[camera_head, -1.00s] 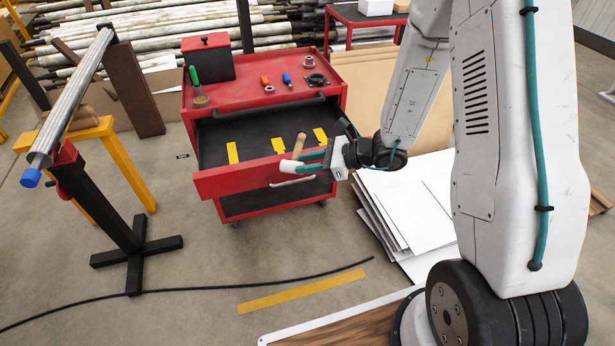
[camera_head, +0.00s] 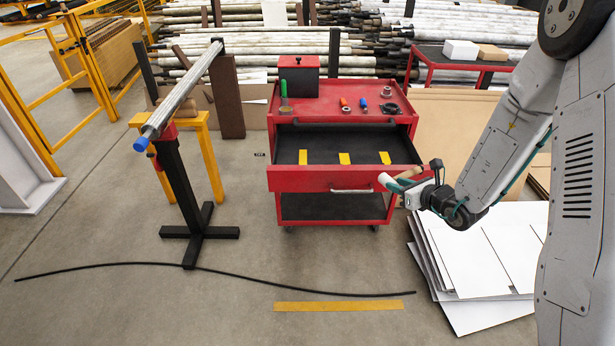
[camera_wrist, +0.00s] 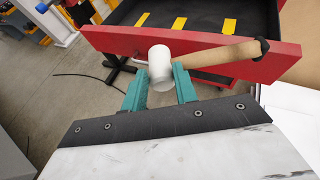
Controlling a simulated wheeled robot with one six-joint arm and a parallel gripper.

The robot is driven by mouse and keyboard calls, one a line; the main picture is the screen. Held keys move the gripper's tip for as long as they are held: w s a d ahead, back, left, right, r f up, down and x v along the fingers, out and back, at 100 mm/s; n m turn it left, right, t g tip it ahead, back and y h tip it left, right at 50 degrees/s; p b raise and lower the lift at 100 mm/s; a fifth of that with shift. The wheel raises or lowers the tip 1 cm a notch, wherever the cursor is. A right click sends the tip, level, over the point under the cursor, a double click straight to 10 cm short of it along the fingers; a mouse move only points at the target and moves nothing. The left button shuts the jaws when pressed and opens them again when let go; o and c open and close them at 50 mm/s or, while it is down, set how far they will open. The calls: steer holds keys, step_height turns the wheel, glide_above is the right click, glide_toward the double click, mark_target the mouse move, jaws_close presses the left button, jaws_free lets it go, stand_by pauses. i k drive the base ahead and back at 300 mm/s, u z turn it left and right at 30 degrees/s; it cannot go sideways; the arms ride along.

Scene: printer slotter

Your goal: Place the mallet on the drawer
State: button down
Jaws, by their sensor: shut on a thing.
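My gripper (camera_head: 408,185) is shut on the mallet, just off the right front corner of the open drawer. The mallet has a white head (camera_head: 386,180) and a wooden handle (camera_head: 411,172). In the wrist view the white head (camera_wrist: 160,68) sits between the teal fingers (camera_wrist: 160,88), and the handle (camera_wrist: 222,55) points right, with a dark end. The red drawer front (camera_wrist: 115,40) lies behind the mallet in that view. The drawer (camera_head: 325,179) is pulled out of the red cart, with a black inside (camera_head: 322,145) and yellow marks. I cannot tell whether the mallet touches the drawer.
The cart top (camera_head: 325,97) carries a dark box (camera_head: 299,78), a green-handled tool (camera_head: 284,92) and small tools. A pipe (camera_head: 188,90) on a black stand (camera_head: 185,185) is to the left. White sheets (camera_head: 490,250) lie at the right. Floor before the cart is mostly clear.

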mark_target(302, 163)
steer(key=k, duration=0.85)
steer(key=u, duration=0.85)
steer(key=i, duration=1.35)
steer(key=z, duration=0.05)
